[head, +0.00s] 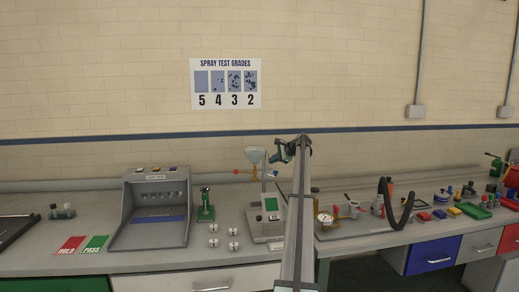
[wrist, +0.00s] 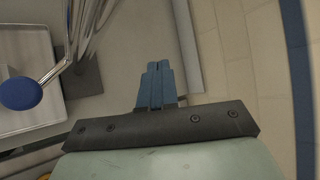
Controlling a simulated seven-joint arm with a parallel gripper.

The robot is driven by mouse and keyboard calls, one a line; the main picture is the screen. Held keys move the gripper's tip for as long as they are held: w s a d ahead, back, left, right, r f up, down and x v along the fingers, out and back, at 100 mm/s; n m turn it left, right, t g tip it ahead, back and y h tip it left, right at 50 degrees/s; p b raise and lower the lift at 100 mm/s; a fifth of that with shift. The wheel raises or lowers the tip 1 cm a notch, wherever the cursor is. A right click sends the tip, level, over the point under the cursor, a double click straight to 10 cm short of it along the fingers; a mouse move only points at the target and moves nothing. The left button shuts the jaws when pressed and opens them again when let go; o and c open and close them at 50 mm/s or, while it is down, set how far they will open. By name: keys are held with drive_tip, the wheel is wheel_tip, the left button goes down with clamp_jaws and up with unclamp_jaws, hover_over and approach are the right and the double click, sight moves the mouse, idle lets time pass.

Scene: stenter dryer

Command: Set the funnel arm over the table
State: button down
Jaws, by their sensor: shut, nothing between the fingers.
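A pale funnel (head: 254,155) stands high on a spray tester near the middle of the bench in the head view. A small red knob (head: 236,172) shows at the left, below the funnel. The tester's grey base (head: 262,226) carries a table with a green panel (head: 271,204) below and right of the funnel. My gripper (head: 281,154) is just right of the funnel, at about its height, and apart from it. In the wrist view my gripper (wrist: 157,68) has its blue fingers together and empty. A blue round knob (wrist: 20,93) on a metal rod is to their left.
A grey cabinet (head: 155,209) and a green stand (head: 205,205) are left of the tester, with several small white pieces (head: 214,228) in front. Tools and bottles crowd the bench at right, including a black curved hose (head: 401,207). The wall is close behind.

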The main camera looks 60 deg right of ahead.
drive_tip(key=w+a+r+n+g+h, duration=0.1)
drive_tip(key=w+a+r+n+h, duration=0.2)
drive_tip(key=a+r, duration=0.4)
drive_tip(key=w+a+r+n+g+h, duration=0.1)
drive_tip(key=w+a+r+n+h, duration=0.3)
drive_tip(key=r, duration=0.6)
drive_tip(key=n+g, duration=0.7)
drive_tip(key=g, duration=0.3)
approach(261, 158)
wheel_tip(261, 158, up, 4)
drive_tip(key=w, duration=0.1)
drive_tip(key=shift+w+d+x, duration=0.1)
drive_tip(key=shift+d+x, duration=0.05)
drive_tip(key=shift+x, duration=2.3)
drive_tip(key=shift+w+d+x, duration=0.15)
drive_tip(key=shift+x, duration=2.3)
drive_tip(key=shift+s+r, duration=0.1)
drive_tip(key=shift+r, duration=0.05)
drive_tip(key=shift+s+d+n+t, duration=0.15)
drive_tip(key=shift+s+n+t, duration=0.15)
drive_tip(key=s+d+n+t, duration=0.2)
drive_tip(key=s+d+n, duration=0.1)
drive_tip(key=s+d, duration=0.1)
drive_tip(key=shift+s+d, duration=0.25)
drive_tip(key=shift+s, duration=0.35)
